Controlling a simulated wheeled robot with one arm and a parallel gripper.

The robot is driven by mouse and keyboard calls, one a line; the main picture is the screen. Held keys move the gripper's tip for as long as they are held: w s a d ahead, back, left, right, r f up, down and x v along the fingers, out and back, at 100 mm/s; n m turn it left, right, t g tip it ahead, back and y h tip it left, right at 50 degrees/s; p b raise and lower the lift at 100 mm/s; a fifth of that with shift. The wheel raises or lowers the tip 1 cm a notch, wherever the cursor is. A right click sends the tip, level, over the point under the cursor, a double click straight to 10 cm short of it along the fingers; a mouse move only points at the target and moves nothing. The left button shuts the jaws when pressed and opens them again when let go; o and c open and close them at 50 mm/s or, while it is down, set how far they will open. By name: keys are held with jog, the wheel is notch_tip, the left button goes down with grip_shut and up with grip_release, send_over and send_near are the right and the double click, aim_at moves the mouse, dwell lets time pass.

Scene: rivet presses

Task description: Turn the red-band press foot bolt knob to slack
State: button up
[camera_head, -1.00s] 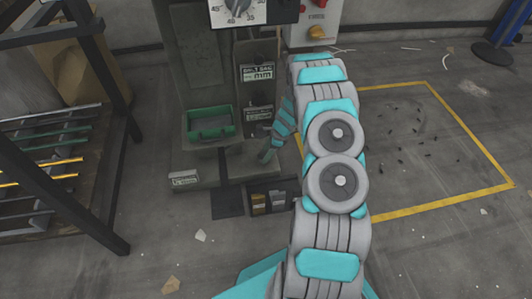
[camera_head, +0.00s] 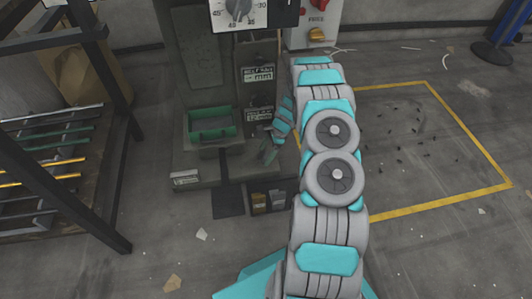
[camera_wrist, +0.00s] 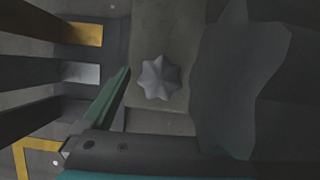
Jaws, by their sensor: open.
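A grey star-shaped knob (camera_wrist: 160,78) shows in the wrist view, on a pale grey-green surface of the press. In the head view my arm and gripper hide the knob, and I see no red band. My gripper (camera_head: 268,151) is open, low at the right side of the press (camera_head: 200,160). In the wrist view one dark green finger lies just left of the knob, apart from it. A large dark grey shape with a ragged outline fills the area to the right; I cannot tell what it is. Nothing is held.
The press carries a green tray (camera_head: 212,132), a dial (camera_head: 238,12) and label plates (camera_head: 258,75). Small bins (camera_head: 268,201) stand at its foot. A control box (camera_head: 315,25) is above. A rod rack (camera_head: 50,150) stands left.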

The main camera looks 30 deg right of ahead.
jog(key=shift+r, duration=0.1)
jog(key=v, duration=0.7)
jog(key=shift+d+r, duration=0.2)
jog(key=shift+r, duration=0.05)
jog(key=shift+s, duration=0.1)
